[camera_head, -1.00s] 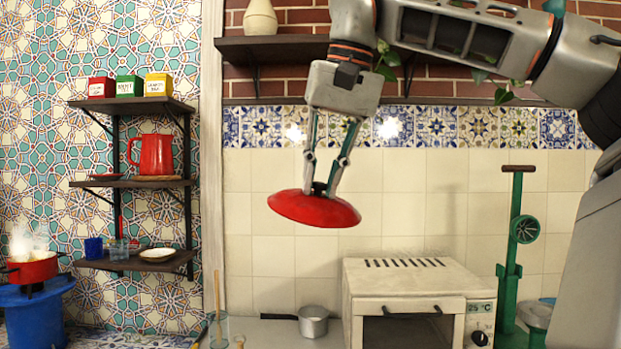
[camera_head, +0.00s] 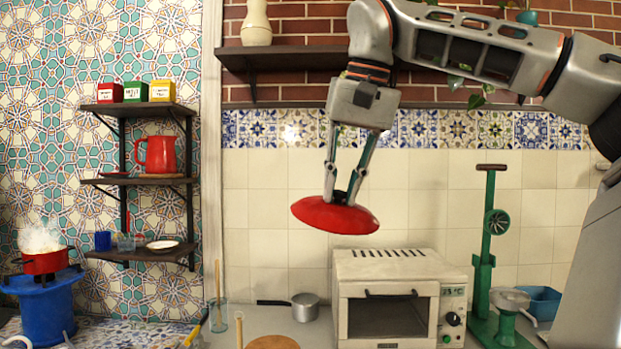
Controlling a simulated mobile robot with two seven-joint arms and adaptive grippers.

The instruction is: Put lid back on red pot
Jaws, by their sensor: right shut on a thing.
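My right gripper (camera_head: 341,197) is shut on the knob of the red lid (camera_head: 335,216). It holds the lid in the air, slightly tilted, in front of the tiled wall and above the white oven. The red pot (camera_head: 45,261) stands at the far left on a blue stand, with white steam rising from its top. The lid is well to the right of the pot and higher than it in the picture. My left gripper is not in view.
The blue stand (camera_head: 45,304) is at the left edge. Wall shelves (camera_head: 146,181) with a red pitcher (camera_head: 157,155) and tins jut out between pot and lid. A white oven (camera_head: 395,297), small saucepan (camera_head: 305,307) and green press (camera_head: 488,259) stand on the counter.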

